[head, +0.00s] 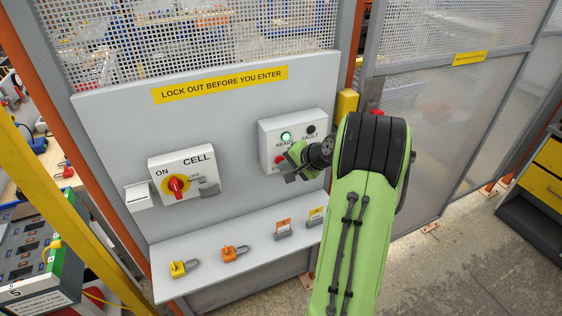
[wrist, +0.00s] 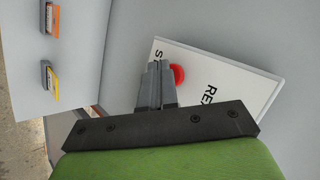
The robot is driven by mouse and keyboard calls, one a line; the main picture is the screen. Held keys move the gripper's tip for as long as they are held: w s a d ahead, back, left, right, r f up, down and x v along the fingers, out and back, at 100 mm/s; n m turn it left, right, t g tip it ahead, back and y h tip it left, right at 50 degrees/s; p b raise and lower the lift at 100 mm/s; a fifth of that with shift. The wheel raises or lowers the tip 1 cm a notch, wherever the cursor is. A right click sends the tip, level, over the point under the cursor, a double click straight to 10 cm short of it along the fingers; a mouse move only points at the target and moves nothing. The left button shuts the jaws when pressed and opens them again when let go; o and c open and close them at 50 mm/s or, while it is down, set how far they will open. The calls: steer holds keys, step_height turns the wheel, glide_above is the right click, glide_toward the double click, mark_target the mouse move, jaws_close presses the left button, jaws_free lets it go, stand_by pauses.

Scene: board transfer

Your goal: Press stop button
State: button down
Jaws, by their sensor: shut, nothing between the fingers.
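The red stop button (head: 279,159) sits low on the left side of a white control box (head: 273,130), partly behind my gripper. The box carries a lit green ready lamp and a dark fault lamp. My gripper (head: 288,177) is shut and empty, its fingertips close to the button. In the wrist view, the red button (wrist: 178,74) shows just beside the shut fingers (wrist: 155,66), on the white box face (wrist: 215,80). I cannot tell whether the fingers touch the button.
A cell switch box (head: 184,172) with a red knob is at left on the grey panel (head: 120,130). The shelf (head: 215,276) below holds a yellow padlock (head: 180,268), an orange padlock (head: 232,254) and tagged items (head: 283,230). A mesh fence (head: 445,100) stands at right.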

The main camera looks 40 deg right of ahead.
steer(key=shift+w, duration=0.15)
stand_by(0.3)
steer(key=shift+s+a+b, duration=0.2)
steer(key=shift+s+b, duration=0.15)
steer(key=shift+s, duration=0.5)
steer(key=s+b, duration=0.1)
steer(key=s, duration=0.1)
steer(key=s+a, duration=0.1)
steer(key=s, duration=0.1)
steer(key=shift+s+a+b, duration=0.2)
steer(key=shift+s+b, duration=0.2)
